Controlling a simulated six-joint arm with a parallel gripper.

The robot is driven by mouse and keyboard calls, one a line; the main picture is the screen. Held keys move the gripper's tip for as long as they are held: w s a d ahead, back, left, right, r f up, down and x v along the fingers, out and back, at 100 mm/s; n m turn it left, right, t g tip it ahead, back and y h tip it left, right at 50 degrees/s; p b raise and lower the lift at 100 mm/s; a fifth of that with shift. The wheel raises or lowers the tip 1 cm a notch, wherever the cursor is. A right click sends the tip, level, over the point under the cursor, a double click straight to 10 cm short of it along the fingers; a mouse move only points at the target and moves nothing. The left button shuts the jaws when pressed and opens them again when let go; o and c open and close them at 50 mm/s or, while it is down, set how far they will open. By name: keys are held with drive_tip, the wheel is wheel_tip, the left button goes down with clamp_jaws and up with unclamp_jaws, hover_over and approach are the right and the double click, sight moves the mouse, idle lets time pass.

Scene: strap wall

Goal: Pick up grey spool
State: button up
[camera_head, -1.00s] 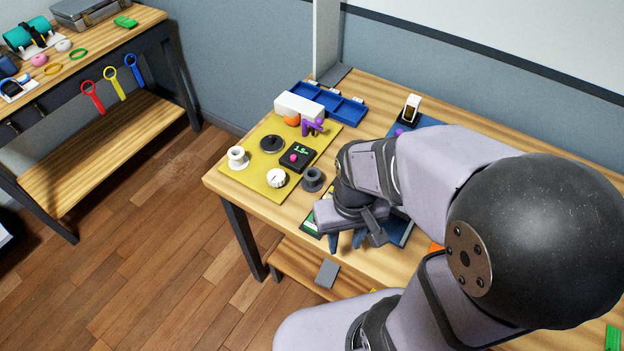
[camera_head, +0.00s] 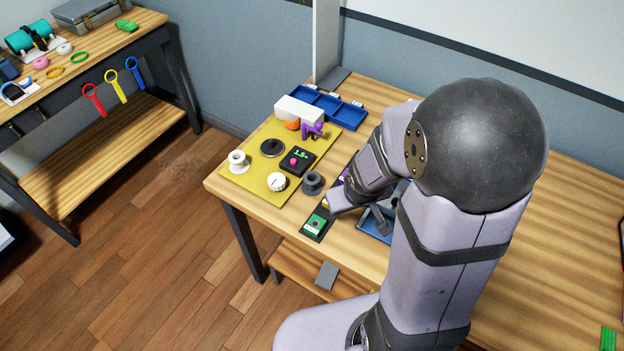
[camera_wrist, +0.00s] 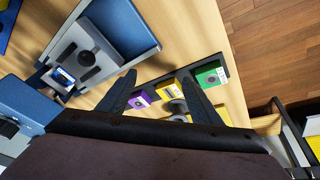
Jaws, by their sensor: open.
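The grey spool (camera_head: 312,183) stands upright on the wooden table, just off the right edge of the yellow mat, in the head view. In the wrist view a grey rounded thing (camera_wrist: 178,106), which looks like the spool, shows partly between the fingers, beyond the coloured boxes. My gripper (camera_wrist: 158,76) is open and empty, its two dark fingers spread. In the head view it is to the right of the spool and apart from it, above the strip of boxes, with its fingertips mostly hidden by my arm.
A dark strip holds a green box (camera_wrist: 211,75), a yellow box (camera_wrist: 168,88) and a purple box (camera_wrist: 139,102). A blue tray (camera_wrist: 122,25) lies beside it. The yellow mat (camera_head: 245,177) carries a white spool (camera_head: 238,161), a white dial (camera_head: 277,182) and a black timer (camera_head: 298,161).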

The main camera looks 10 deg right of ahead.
sight(315, 181)
drive_tip(key=w+t, duration=0.1)
drive_tip(key=w, duration=0.1)
drive_tip(key=w+t+y+p, duration=0.1)
drive_tip(key=w, duration=0.1)
drive_tip(key=w+n+t, duration=0.1)
drive_tip(key=w, duration=0.1)
drive_tip(key=shift+w+a+f+t, duration=0.1)
drive_tip(key=shift+w+f+t, duration=0.25)
drive_tip(key=shift+w+t, duration=0.05)
drive_tip(key=w+a+t+y, duration=0.1)
drive_tip(key=w+a+r+t+y+p, duration=0.1)
drive_tip(key=shift+w+a+n+y, duration=0.25)
drive_tip(key=shift+n+y, duration=0.15)
drive_tip(key=shift+s+f+n+t+y, duration=0.3)
drive_tip(key=shift+s+f+n, duration=0.1)
drive_tip(key=shift+f, duration=0.3)
drive_tip(key=shift+s+a+f+n+t+y+b, duration=0.25)
drive_tip(key=shift+s+a+n+t+y+b, duration=0.15)
drive_tip(key=shift+s+t+y+b, duration=0.15)
drive_tip(key=shift+s+a+r+t+y, duration=0.2)
drive_tip(key=shift+s+r+t+y, duration=0.1)
drive_tip(key=shift+t+y, duration=0.2)
drive_tip(key=shift+w, duration=0.1)
